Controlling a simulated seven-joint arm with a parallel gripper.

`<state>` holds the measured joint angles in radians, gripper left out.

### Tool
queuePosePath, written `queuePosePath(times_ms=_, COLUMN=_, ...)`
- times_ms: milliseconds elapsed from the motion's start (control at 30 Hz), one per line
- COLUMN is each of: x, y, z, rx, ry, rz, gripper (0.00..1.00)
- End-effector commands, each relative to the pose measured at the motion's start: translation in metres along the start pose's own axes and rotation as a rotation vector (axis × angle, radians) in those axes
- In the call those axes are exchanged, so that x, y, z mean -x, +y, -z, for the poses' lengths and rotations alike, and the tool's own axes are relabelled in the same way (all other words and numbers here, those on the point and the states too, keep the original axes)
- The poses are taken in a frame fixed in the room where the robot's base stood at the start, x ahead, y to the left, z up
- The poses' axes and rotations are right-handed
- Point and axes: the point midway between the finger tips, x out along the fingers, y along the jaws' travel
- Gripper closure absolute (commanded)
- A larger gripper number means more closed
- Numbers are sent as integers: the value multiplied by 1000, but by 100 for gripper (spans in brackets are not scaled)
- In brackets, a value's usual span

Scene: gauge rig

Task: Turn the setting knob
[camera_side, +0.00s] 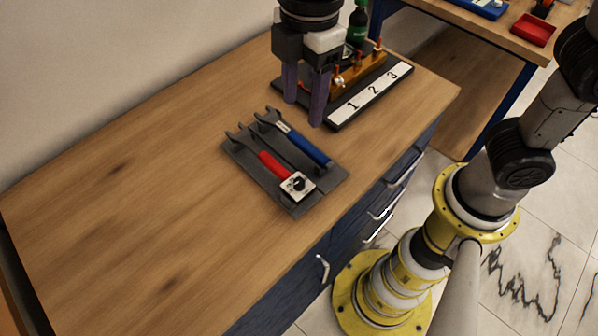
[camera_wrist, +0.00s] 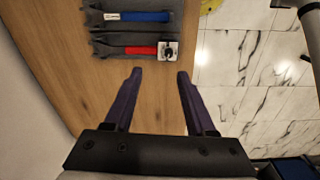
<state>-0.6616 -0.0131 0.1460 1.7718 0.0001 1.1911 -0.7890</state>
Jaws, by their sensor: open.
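A white square plate with a small black knob (camera_side: 298,184) sits at the handle end of a red-handled wrench (camera_side: 272,164). The knob (camera_wrist: 169,51) also shows at the top of the wrist view. The red wrench lies beside a blue-handled wrench (camera_side: 305,146) on a dark grey tray (camera_side: 238,157). My gripper (camera_side: 303,112) is open and empty, fingers pointing down, above the bench between the tray and the numbered rig. In the wrist view its fingertips (camera_wrist: 160,72) appear just below the knob plate, apart from it.
A rig with a white strip marked 1, 2, 3 (camera_side: 370,95), a brass block and orange-tipped valves stands close behind my gripper. A dark green bottle (camera_side: 358,22) is behind it. The left of the wooden bench (camera_side: 110,215) is clear. A red bin (camera_side: 533,30) sits on another table.

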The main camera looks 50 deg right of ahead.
Motion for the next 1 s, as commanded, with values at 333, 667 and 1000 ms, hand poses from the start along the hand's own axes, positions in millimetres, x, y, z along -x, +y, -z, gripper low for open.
queuePosePath(times_ms=333, x=-30, y=-18, z=20, rx=75, ry=-34, rz=37, gripper=44)
queuePosePath(times_ms=667, x=-92, y=-21, z=17, rx=73, ry=-35, rz=38, gripper=44)
queuePosePath(times_ms=1000, x=-144, y=-22, z=16, rx=73, ry=-32, rz=36, gripper=44)
